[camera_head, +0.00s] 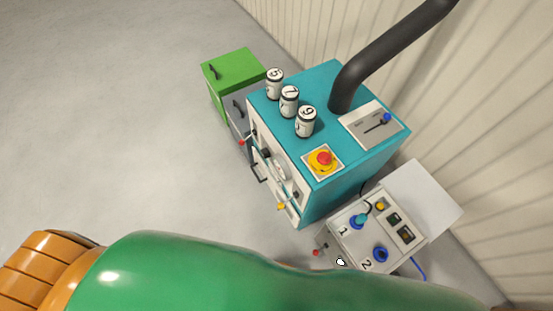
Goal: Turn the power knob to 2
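I cannot tell for certain which control is the power knob. A small white box (349,247) at the lower right has the numbers 1 and 2 on top, each beside a round blue-ringed socket. A teal plug (359,220) is in socket 1; socket 2 (380,254) looks empty. A small white round part (340,262) shows at the box's front edge, partly hidden below. A dark knob (265,153) is on the white front panel of the teal cabinet; its setting is too small to read. Neither gripper is in view.
The teal cabinet (345,170) carries numbered white cylinders (289,101), a red and yellow button (323,160) and a blue-tipped slider (386,118). A thick black pipe (390,55) rises from it. A green cabinet (233,78) stands behind. The floor at left is clear.

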